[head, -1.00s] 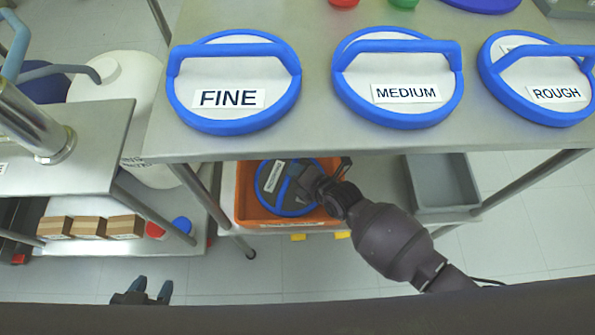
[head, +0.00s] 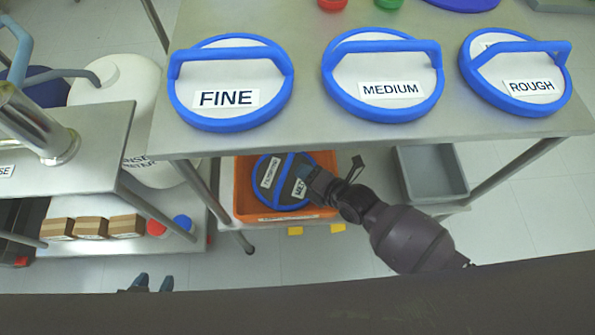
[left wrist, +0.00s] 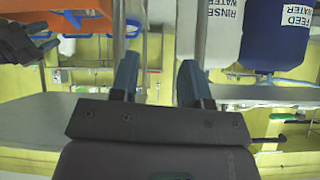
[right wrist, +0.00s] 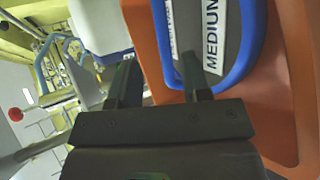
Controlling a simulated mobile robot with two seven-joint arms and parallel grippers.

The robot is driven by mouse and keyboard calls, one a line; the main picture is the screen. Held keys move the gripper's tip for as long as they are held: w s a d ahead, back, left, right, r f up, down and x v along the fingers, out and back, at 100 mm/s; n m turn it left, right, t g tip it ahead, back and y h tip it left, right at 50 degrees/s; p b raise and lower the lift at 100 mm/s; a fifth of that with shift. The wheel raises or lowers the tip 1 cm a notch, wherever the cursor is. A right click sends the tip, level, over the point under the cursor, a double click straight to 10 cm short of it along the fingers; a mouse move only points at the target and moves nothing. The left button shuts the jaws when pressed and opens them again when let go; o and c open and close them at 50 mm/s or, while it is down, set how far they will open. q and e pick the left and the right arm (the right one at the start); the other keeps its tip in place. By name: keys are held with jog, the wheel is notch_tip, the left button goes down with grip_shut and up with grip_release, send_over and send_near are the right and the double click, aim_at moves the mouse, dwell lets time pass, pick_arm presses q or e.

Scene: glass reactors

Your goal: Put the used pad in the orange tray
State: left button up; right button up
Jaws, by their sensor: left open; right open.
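The used pad (head: 267,191) is a dark grey disc with a blue rim, a blue handle and white labels. It lies inside the orange tray (head: 243,205) on the lower shelf. My right gripper (head: 306,180) is at the pad's right side, with its fingertips close to the handle. The right wrist view shows its fingers (right wrist: 160,85) apart, the blue handle near them, the pad's MEDIUM label (right wrist: 215,30) and the tray wall (right wrist: 150,50). Whether the fingers touch the handle is unclear. My left gripper (head: 148,284) is open and empty, low at the left.
FINE (head: 228,75), MEDIUM (head: 385,70) and ROUGH (head: 510,70) pads stand on the upper table, above the tray. A grey tray (head: 432,190) is right of the orange one on the lower shelf. Small boxes (head: 90,227) sit at the left. The table edge overhangs the orange tray.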

pick_arm(q)
jog(key=shift+s+a+n+p, duration=0.1)
jog(key=shift+s+n+p, duration=0.25)
jog(key=shift+p, duration=0.25)
pick_arm(e)
jog(key=v, duration=0.5)
jog(key=shift+s+d+r, duration=0.15)
jog(key=shift+s+d, duration=0.05)
jog(key=shift+s, duration=0.1)
pick_arm(q)
jog(key=shift+r, duration=0.2)
